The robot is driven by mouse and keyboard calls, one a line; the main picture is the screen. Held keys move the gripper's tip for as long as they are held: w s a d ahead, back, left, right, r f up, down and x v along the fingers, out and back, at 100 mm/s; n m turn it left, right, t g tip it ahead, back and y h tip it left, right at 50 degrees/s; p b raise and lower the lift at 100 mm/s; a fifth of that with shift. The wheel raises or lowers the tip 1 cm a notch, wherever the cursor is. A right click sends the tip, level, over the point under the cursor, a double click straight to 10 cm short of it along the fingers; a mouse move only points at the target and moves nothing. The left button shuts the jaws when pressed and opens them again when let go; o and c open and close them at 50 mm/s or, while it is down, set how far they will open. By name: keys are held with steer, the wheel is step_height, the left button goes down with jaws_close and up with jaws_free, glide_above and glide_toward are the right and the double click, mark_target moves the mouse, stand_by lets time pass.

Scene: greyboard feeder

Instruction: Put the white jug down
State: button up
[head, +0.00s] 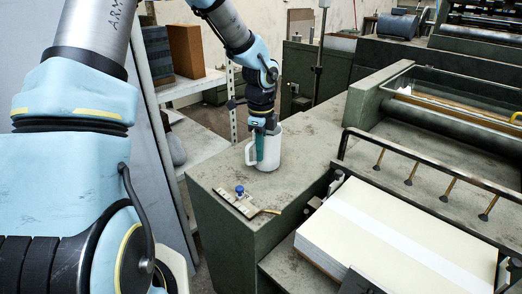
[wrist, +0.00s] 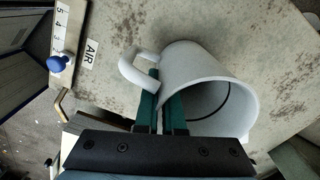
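The white jug (head: 270,153) is upright at the back left of the green machine's worn top (head: 305,150). Its base looks at or very near the surface; I cannot tell if it touches. Its handle (head: 248,153) points left. My gripper (head: 260,145) reaches down to the jug from above. The open mouth shows an empty-looking inside. The fingertips are partly hidden by the jug and handle.
A blue knob (head: 240,190) and a marked scale plate (head: 238,203) are at the front left corner, near the edge. A stack of pale board (head: 370,235) lies right, beside a black rail (head: 430,160). The top right of the jug is clear.

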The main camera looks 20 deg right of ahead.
steer(key=o, duration=0.4)
steer(key=shift+r, duration=0.15)
